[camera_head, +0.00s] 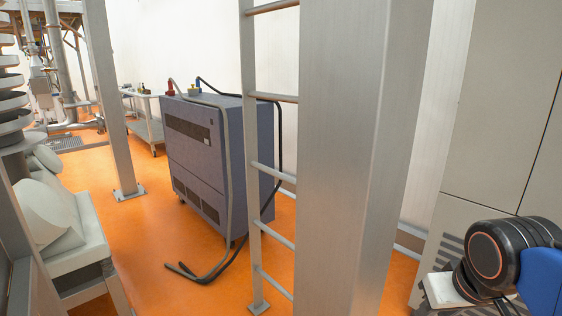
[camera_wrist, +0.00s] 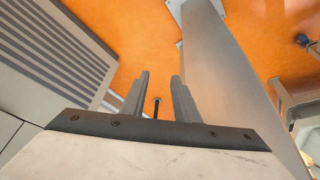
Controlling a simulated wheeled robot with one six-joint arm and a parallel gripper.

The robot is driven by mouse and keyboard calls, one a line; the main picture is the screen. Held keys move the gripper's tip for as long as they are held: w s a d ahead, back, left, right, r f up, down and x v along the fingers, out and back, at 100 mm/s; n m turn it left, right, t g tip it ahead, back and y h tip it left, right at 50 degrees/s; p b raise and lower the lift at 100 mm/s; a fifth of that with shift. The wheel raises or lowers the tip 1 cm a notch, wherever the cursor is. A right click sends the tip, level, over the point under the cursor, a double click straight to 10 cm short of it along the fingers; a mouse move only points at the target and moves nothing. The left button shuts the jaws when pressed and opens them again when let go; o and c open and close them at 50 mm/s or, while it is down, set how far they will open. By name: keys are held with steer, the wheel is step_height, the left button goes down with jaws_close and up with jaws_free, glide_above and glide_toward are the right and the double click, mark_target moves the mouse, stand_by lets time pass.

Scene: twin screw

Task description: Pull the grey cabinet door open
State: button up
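The grey cabinet (camera_head: 490,130) stands at the right edge of the head view, with a slanted seam between its panels and dark vent slats low down. No handle shows on the visible part, and no door gap stands open. Its slatted lower face also shows at the upper left of the wrist view (camera_wrist: 62,40). My gripper (camera_wrist: 160,76) has its two fingers apart with nothing between them, beside the slatted face and not touching it. In the head view my arm's black and blue joint covers the cabinet's lower right part.
A wide steel column (camera_head: 350,150) stands just left of the cabinet, with a ladder (camera_head: 257,140) beside it. The column also runs down the right of the wrist view (camera_wrist: 225,85). A blue-grey machine (camera_head: 215,150) with hoses stands further left. Orange floor (camera_head: 150,240) is open between them.

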steer(key=shift+s+a+f+y, duration=0.15)
steer(key=shift+s+a+f, duration=0.15)
steer(key=shift+f, duration=0.3)
steer(key=shift+s+a+f+y, duration=0.2)
steer(key=shift+s+f, duration=0.2)
steer(key=shift+f, duration=0.15)
